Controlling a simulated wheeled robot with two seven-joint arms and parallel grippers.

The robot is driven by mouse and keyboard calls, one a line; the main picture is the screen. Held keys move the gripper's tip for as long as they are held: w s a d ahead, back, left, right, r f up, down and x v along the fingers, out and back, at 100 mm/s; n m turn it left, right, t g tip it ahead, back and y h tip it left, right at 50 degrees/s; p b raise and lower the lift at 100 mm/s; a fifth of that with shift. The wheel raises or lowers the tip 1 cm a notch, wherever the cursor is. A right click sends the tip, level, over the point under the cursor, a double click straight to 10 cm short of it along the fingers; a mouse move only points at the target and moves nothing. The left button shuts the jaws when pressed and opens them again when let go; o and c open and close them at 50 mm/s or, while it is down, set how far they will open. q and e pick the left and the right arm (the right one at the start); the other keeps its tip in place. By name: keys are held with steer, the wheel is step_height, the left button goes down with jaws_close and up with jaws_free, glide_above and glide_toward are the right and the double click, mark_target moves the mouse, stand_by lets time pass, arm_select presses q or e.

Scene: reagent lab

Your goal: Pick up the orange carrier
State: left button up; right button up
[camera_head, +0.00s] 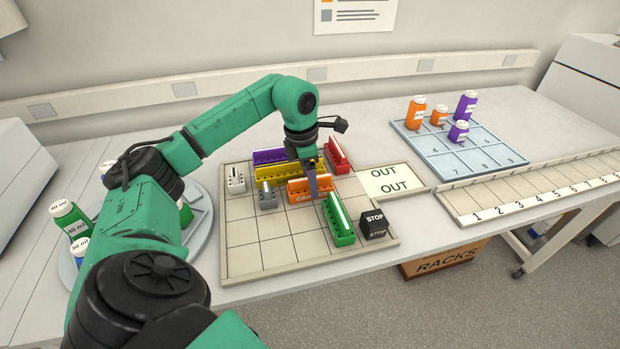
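The orange carrier (298,191), with lettering on its front, stands on the gridded board (262,231). My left gripper (311,182) points down at the carrier from above. One finger crosses in front of the carrier's face and hides part of the lettering. The other finger is hidden, so I cannot tell whether the gripper is closed on the carrier. The carrier looks upright and level with the board. My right gripper is not in view.
Close around it stand yellow (275,174), purple (268,156), red (338,156) and green (339,222) carriers. A grey piece (267,196), a white piece (236,180) and a black STOP block (374,224) share the board. The OUT plate (393,181) is clear. The board's front left cells are free.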

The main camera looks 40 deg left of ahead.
arm_select(q)
jaws_close()
